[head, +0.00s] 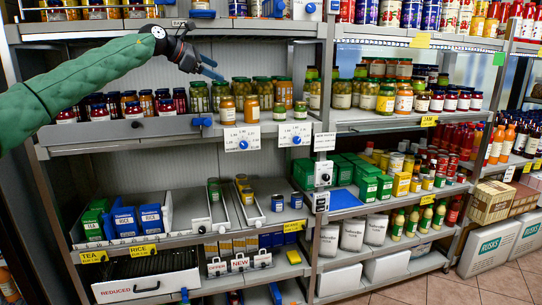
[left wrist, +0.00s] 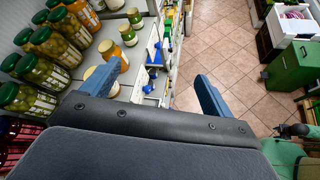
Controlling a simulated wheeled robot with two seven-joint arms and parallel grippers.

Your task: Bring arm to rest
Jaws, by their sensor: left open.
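My left arm, in a green padded sleeve, reaches in from the left in the head view. Its left gripper (head: 210,68) is in front of the upper shelf, above the row of jars. In the left wrist view the two blue fingers of the left gripper (left wrist: 158,88) stand wide apart with nothing between them. Green-lidded jars (left wrist: 45,50) are to the left of the fingers, and a jar with an orange lid (left wrist: 106,50) is close beside the left finger. I cannot tell whether that finger touches a jar. My right gripper does not show in the head view.
Shelves of jars (head: 262,93) fill the left and middle. Below are blue boxes (head: 150,217) and price cards (head: 242,138). Cartons (head: 490,202) stand on the floor at right. The tiled floor (left wrist: 225,50) is open, with a green bin (left wrist: 293,66) beyond.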

